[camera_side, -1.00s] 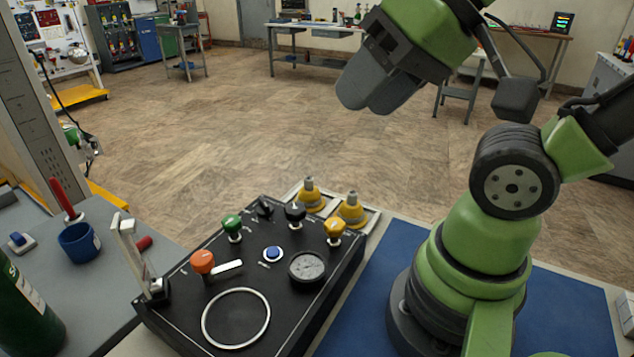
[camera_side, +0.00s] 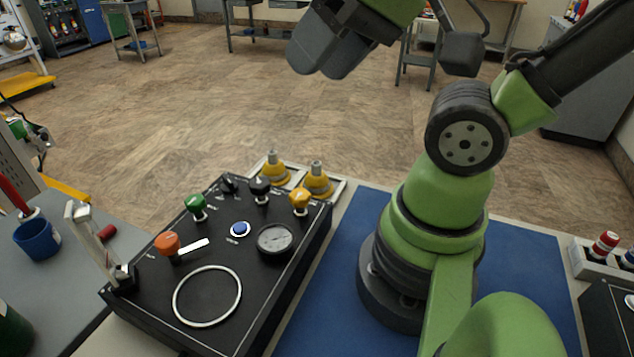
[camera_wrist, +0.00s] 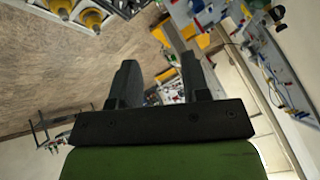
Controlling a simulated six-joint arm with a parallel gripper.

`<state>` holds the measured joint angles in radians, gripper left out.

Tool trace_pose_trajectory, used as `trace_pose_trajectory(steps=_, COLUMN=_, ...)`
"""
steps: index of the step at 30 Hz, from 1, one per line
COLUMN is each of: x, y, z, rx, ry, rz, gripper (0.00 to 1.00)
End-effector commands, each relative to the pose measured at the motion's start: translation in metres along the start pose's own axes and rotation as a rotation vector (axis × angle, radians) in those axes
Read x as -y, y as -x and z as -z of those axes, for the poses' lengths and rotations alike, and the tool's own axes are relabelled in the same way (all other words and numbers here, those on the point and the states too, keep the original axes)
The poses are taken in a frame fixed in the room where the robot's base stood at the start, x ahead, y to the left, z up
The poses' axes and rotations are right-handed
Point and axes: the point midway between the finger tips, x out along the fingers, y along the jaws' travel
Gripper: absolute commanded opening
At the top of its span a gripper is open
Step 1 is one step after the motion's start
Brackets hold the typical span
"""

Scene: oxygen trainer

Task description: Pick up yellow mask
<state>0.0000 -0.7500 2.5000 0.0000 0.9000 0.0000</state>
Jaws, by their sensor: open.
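Two yellow masks, each a cone with a grey top, stand side by side in a light tray (camera_side: 341,187) behind the black panel. One is the left yellow mask (camera_side: 274,170), the other the right yellow mask (camera_side: 317,181). They also show at the top left of the wrist view, as one mask (camera_wrist: 62,6) and another mask (camera_wrist: 92,19). My gripper (camera_side: 325,62) is high above and beyond the tray in the side view, well apart from the masks. In the wrist view my gripper (camera_wrist: 157,68) has its two fingers apart with nothing between them.
The black panel (camera_side: 150,305) carries green, black, yellow and orange knobs, a gauge (camera_side: 275,240), a metal ring (camera_side: 207,296) and an upright lever (camera_side: 92,240). A blue mat (camera_side: 330,300) lies under my base. A blue cup (camera_side: 37,238) stands at left.

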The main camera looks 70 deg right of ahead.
Motion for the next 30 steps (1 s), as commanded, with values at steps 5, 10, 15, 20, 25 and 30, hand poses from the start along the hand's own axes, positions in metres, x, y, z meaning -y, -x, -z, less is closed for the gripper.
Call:
trace_pose_trajectory(steps=5, x=0.0, y=0.0, z=0.0, rx=0.0, ry=0.0, rz=0.0, gripper=0.43)
trace_pose_trajectory(steps=10, x=0.0, y=0.0, z=0.0, rx=0.0, ry=0.0, rz=0.0, gripper=0.43)
trace_pose_trajectory(steps=15, x=0.0, y=0.0, z=0.0, rx=0.0, ry=0.0, rz=0.0, gripper=0.51)
trace_pose_trajectory(steps=20, x=0.0, y=0.0, z=0.0, rx=0.001, ry=0.0, rz=-0.001, gripper=0.51)
trace_pose_trajectory(steps=25, x=-0.008, y=-0.011, z=0.013, rx=0.034, ry=-0.015, rz=-0.062, gripper=0.51)
trace_pose_trajectory(steps=30, x=-0.038, y=-0.043, z=0.043, rx=0.128, ry=-0.049, rz=-0.201, gripper=0.51)
